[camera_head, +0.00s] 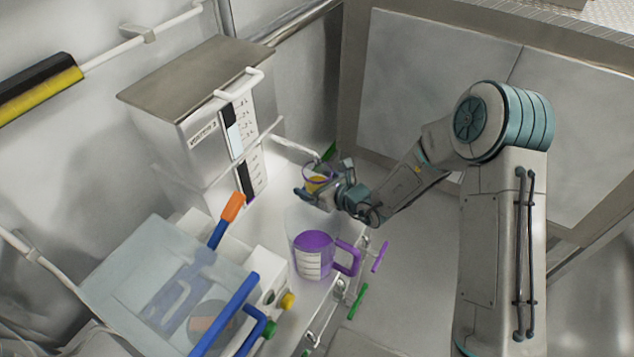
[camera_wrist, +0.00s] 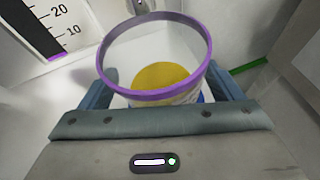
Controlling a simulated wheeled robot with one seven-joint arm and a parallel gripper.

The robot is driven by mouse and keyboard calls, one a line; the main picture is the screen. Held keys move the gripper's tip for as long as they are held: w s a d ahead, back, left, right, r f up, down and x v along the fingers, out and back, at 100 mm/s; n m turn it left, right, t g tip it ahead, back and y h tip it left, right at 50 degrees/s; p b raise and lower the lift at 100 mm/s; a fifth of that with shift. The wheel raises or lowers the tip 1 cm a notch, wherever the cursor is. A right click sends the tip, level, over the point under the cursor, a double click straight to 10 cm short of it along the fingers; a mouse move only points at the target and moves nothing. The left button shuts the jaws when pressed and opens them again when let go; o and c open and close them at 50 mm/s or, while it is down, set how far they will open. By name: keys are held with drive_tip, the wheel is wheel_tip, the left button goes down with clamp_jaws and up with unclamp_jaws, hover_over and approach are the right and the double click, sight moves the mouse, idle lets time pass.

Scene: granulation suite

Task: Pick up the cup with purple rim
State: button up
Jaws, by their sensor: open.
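The cup with purple rim (camera_head: 316,173) stands at the far end of the white counter, with something yellow inside. In the wrist view the cup (camera_wrist: 156,95) fills the middle, its purple rim facing me and the yellow contents low inside. My gripper (camera_head: 322,190) is open around the cup. In the wrist view one finger shows on each side of the cup, and the near wall of the cup is partly hidden by my gripper's body (camera_wrist: 165,140). I cannot tell whether the fingers touch it.
A grey metal cabinet with scales (camera_head: 195,115) is to the left. A bench device with a clear cover (camera_head: 160,280) and an orange-and-blue tool (camera_head: 228,215) are at the lower left. A white rail runs above the counter.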

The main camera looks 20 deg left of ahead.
drive_tip(key=c, duration=1.8)
drive_tip(key=shift+o, duration=0.2)
drive_tip(key=shift+r, duration=0.1)
